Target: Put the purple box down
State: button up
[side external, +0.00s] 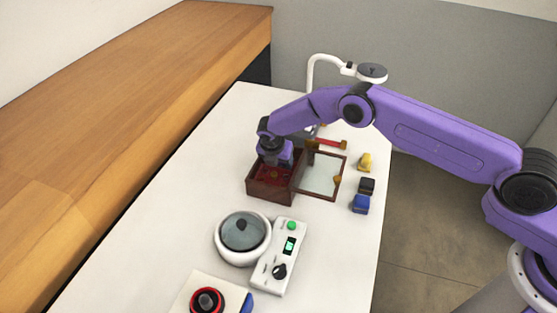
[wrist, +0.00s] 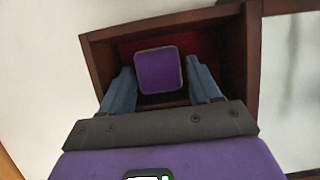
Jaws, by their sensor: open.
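The purple box (wrist: 158,70) shows in the wrist view as a rounded purple square, inside the wooden box. My gripper (wrist: 160,76) is open, with one blue-grey finger on each side of the purple box. There seem to be slim gaps between the fingers and its sides. In the side view my gripper (side external: 272,168) reaches down into the dark red-brown wooden box (side external: 265,190), which has a red lining. The wooden box also shows in the wrist view (wrist: 252,60). The purple box cannot be made out in the side view, where my gripper covers that spot.
The wooden box's glass-paned lid (side external: 322,178) stands open to its right. Yellow (side external: 364,162), black (side external: 367,185) and blue (side external: 361,204) small items lie further right. A round lidded pot (side external: 243,236) and a control panel (side external: 280,258) stand in front. The white table (side external: 190,200) is clear at left.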

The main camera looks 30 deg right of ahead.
jog(key=v, duration=1.2)
jog(key=shift+d+r, duration=0.1)
jog(key=shift+r, duration=0.1)
jog(key=s+d+r+m+g+y, duration=0.1)
jog(key=s+d+r+m, duration=0.25)
jog(key=s+r, duration=0.5)
jog(key=s+d+r+m+y, duration=0.15)
jog(key=s+r+m, duration=0.35)
jog(key=s, duration=0.6)
jog(key=s+d+r+m+g, duration=0.1)
jog(key=s+d+m, duration=0.2)
jog(key=s+d, duration=0.5)
jog(key=s+d+r+m+g+y, duration=0.1)
jog(key=s+d, duration=0.6)
jog(key=s, duration=0.9)
jog(key=shift+d+r+m, duration=0.4)
jog(key=shift+r+m, duration=0.35)
jog(key=shift+m, duration=0.2)
